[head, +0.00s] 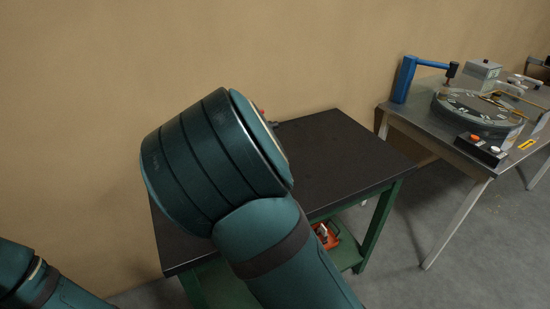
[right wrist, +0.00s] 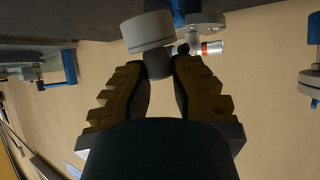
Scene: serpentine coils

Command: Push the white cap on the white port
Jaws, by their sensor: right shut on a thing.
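The white cap (right wrist: 148,32), a pale short disc, shows in the right wrist view at the tips of my right gripper (right wrist: 160,68). The fingers are shut on a dark round part at the cap's underside. Just right of the cap is a blue fitting (right wrist: 178,8) with a pale round flange (right wrist: 206,22), and a small silver part with a red band (right wrist: 209,47) lies beside it. I cannot tell which piece is the white port, or whether the cap touches anything. In the head view my arm hides the right gripper and the cap. My left gripper is out of view.
The dark-topped table (head: 340,150) with a green frame is partly hidden by my arm; its visible right part is clear. An orange-red item (head: 325,236) lies on its lower shelf. A metal table (head: 400,112) at right holds a blue post (head: 403,80) and a round dial (head: 478,108).

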